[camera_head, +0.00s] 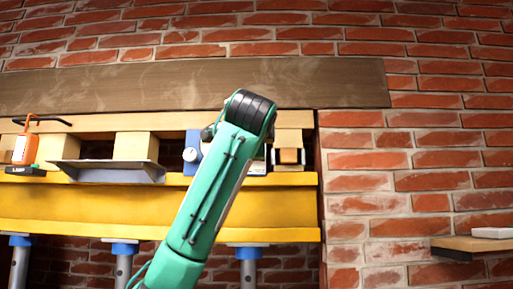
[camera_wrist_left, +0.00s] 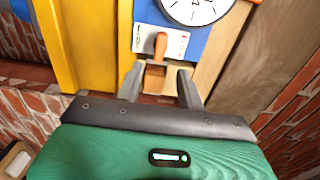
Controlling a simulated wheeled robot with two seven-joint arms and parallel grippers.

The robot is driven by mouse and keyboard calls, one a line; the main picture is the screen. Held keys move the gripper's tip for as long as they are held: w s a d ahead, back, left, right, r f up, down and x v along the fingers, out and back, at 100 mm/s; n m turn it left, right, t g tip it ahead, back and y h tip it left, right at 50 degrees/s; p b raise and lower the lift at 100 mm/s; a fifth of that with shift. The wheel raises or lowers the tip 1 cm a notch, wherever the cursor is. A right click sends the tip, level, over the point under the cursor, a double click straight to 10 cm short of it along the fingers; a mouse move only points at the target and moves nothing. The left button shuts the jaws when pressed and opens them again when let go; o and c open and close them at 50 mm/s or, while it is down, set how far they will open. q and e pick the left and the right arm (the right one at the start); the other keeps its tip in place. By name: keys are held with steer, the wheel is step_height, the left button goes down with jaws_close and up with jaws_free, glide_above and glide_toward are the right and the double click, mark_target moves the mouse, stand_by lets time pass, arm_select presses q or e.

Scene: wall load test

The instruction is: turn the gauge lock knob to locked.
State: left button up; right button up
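The lock knob (camera_wrist_left: 160,45) is a small orange lever on a white label plate (camera_wrist_left: 176,42) in the left wrist view. The plate sits on a blue gauge panel (camera_wrist_left: 205,45), below a round white dial (camera_wrist_left: 196,8). The lever stands roughly upright in this picture; the label's markings are too small to read. My left gripper (camera_wrist_left: 159,85) is open, its two fingers apart, with the knob just beyond the tips and between their lines. In the head view the blue panel (camera_head: 192,140) is partly covered by my green arm, which hides the knob and my left gripper. My right gripper is not seen.
A yellow beam (camera_head: 90,208) runs below the panel on blue-topped posts (camera_head: 123,248). An orange tool (camera_head: 25,148) and a grey angled plate (camera_head: 108,172) are at the left. A dark plank (camera_head: 320,85) runs above. A small shelf (camera_head: 475,244) is at right.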

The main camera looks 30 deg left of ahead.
arm_select(q)
steer(key=p+x, duration=0.4)
steer(key=x, duration=0.5)
steer(key=shift+p, duration=0.35)
steer(key=shift+w+a, duration=0.1)
steer(key=shift+w, duration=0.05)
steer(key=c, duration=0.8)
